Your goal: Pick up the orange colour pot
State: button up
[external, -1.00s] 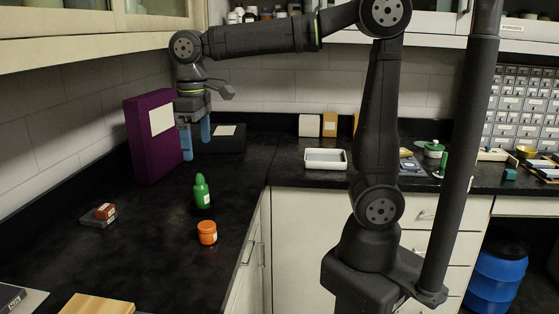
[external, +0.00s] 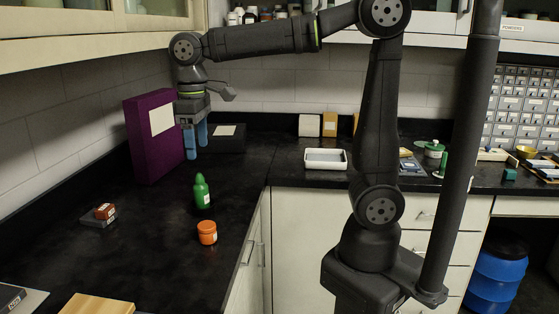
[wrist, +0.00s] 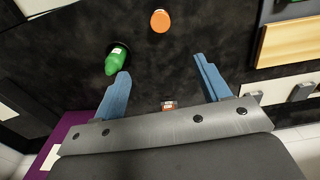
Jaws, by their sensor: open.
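The orange colour pot (external: 207,232) stands upright on the black counter near its front edge, just in front of the green bottle (external: 202,190). In the wrist view the pot (wrist: 160,21) is at the top centre, beyond the fingertips, and the green bottle (wrist: 117,60) is to its left. My gripper (external: 196,156) points down above the counter, beside the purple box and farther back than the pot. Its blue fingers are apart and empty, as the wrist view of my gripper (wrist: 162,66) also shows.
A tall purple box (external: 150,160) stands left of my gripper. A small red-brown block (external: 105,211) lies on a grey base at the left. A wooden board (external: 97,305) lies at the near edge. A white tray (external: 325,160) is on the right counter. Counter around the pot is clear.

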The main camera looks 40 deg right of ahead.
aim_at(206, 225)
notch_tip(206, 225, down, 24)
jog(key=n, duration=0.6)
jog(key=shift+s+f, duration=0.1)
jog(key=shift+s, duration=0.05)
jog(key=c, duration=1.1)
